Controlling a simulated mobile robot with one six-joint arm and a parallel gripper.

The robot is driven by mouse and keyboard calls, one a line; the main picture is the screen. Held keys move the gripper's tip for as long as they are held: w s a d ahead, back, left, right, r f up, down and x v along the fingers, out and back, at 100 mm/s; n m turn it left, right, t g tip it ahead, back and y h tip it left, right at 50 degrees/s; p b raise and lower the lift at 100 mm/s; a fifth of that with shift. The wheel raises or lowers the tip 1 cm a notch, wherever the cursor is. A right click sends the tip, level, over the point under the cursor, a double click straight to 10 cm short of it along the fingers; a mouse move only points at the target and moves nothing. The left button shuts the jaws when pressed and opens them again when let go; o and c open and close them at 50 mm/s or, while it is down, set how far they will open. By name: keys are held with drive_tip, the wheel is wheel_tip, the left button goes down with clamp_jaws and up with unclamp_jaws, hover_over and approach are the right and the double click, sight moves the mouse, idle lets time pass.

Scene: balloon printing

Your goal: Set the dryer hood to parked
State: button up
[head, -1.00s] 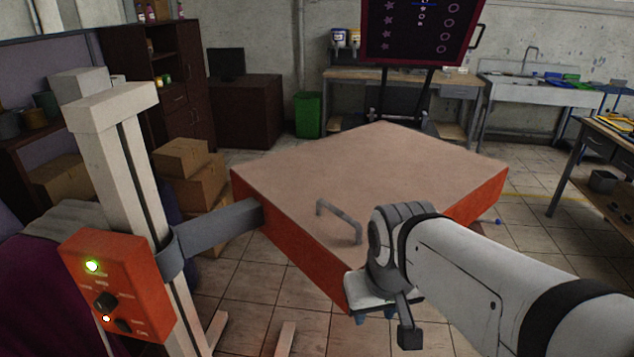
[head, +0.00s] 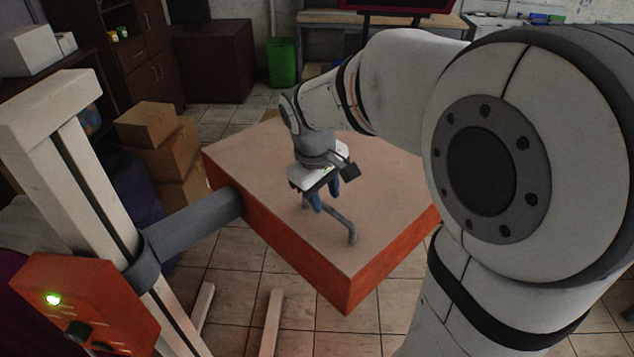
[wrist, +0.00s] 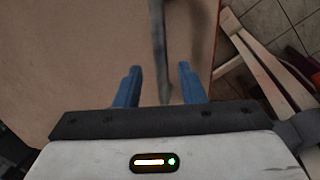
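The dryer hood (head: 255,165) is a wide flat box with a tan top and orange-red sides, held out on a grey arm (head: 195,225) from a pale upright post (head: 75,170). A grey bar handle (head: 345,225) stands on its top. My gripper (head: 323,208) points down over the handle. In the wrist view, its two blue fingers (wrist: 160,85) are apart, with the handle bar (wrist: 160,45) between them. I cannot tell whether either finger touches the bar. My gripper hides part of the handle in the head view.
An orange control box (head: 85,305) with a lit green lamp and dark knobs is on the post at lower left. Cardboard boxes (head: 150,125) are stacked behind the post. A green bin (head: 283,62) stands at the back. Tiled floor (head: 320,325) is open in front of the hood.

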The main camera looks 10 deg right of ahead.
drive_tip(key=shift+d+f, duration=0.15)
drive_tip(key=shift+f, duration=0.7)
drive_tip(key=shift+c, duration=0.5)
drive_tip(key=shift+s, duration=0.1)
clamp_jaws()
